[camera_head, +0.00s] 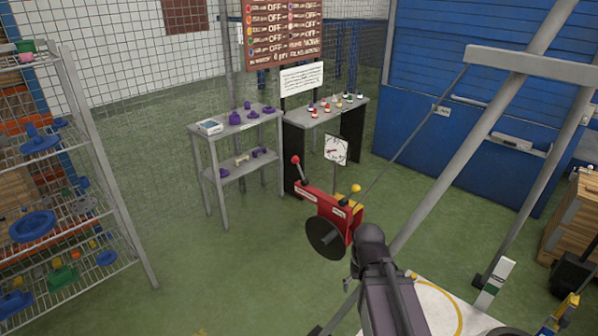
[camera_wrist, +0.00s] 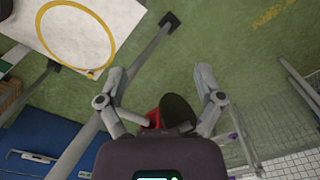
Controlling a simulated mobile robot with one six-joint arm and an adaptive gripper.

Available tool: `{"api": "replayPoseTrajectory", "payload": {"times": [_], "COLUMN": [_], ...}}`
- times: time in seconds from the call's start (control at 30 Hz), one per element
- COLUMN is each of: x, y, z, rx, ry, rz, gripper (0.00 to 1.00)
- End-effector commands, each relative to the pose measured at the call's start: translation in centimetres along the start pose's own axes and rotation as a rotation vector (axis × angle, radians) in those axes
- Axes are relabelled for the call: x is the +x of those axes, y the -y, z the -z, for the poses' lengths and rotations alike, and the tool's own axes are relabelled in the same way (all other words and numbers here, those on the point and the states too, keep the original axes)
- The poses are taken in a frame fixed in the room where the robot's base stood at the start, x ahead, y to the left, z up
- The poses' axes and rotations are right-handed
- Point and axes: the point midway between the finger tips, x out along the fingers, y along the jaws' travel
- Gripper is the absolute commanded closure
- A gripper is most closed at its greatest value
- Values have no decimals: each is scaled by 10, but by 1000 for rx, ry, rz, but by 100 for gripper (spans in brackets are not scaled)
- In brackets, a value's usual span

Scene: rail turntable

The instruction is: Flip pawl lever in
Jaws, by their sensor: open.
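A red winch-like unit (camera_head: 323,205) with a black disc (camera_head: 322,239) stands in the middle of the head view. A lever with a red knob (camera_head: 295,160) rises at its left end. A lever with a yellow knob (camera_head: 355,189) rises at its right end. Labels on the unit are too small to read, so I cannot tell which one is the pawl lever. In the wrist view my gripper (camera_wrist: 162,72) is open with nothing between its fingers. The red unit (camera_wrist: 153,118) and black disc show beyond and below the fingertips, partly hidden by the gripper body.
A cable (camera_head: 408,136) runs from the unit up to a grey frame (camera_head: 480,140) on the right. A white board with a yellow ring (camera_head: 420,288) lies at lower right. Shelves (camera_head: 240,130) stand behind, and a wire rack (camera_head: 105,170) at left. Green floor is clear between.

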Motion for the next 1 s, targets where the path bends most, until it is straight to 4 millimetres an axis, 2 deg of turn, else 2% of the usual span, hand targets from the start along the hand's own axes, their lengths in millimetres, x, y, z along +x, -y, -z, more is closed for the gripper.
{"api": "replayPoseTrajectory", "payload": {"times": [0.33,0.37,0.63,0.77,1.0], "x": [0,0,0,-1,-6], "y": [0,0,-2,-7,-20], "z": [0,0,6,14,41], "rx": [0,0,47,129,384], "ry": [0,0,-1,0,12], "rz": [0,0,28,74,225], "gripper": [14,20,100,100,100]}}
